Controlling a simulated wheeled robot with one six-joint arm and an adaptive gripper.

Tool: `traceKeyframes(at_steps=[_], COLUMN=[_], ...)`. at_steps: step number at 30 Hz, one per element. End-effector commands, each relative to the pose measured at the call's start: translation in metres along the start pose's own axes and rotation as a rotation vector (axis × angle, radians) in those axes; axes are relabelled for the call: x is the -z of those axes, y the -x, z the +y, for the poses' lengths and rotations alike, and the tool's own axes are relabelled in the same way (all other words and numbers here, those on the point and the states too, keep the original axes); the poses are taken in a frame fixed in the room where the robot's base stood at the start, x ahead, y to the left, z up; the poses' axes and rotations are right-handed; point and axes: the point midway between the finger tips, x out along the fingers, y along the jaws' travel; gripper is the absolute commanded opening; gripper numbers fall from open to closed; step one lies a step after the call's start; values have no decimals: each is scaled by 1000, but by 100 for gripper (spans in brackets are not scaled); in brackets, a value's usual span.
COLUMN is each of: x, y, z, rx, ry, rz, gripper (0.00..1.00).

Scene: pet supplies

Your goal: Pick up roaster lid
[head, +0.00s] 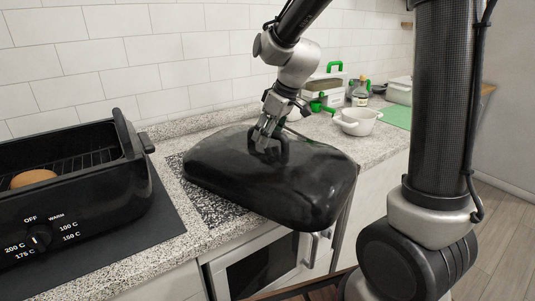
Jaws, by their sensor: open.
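The black roaster lid (240,187) lies on the speckled counter and overhangs its front edge. Its handle (284,150) is on top, near the middle, and partly hidden by my gripper. My gripper (264,143) is open and points down at the handle from above. Its fingers are at the handle, but I cannot tell whether they touch it or sit around it.
The black roaster base (62,210) stands open at the left on a dark mat (165,225), with a brown round item (33,178) on its rack.

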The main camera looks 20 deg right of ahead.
Motion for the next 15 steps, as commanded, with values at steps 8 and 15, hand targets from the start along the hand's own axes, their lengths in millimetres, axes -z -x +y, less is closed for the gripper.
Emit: traceKeyframes(at_steps=[8,15], x=[-1,-1], y=[-2,-2], z=[0,0], rx=[0,0], ry=[0,0], rz=[0,0], gripper=[47,34])
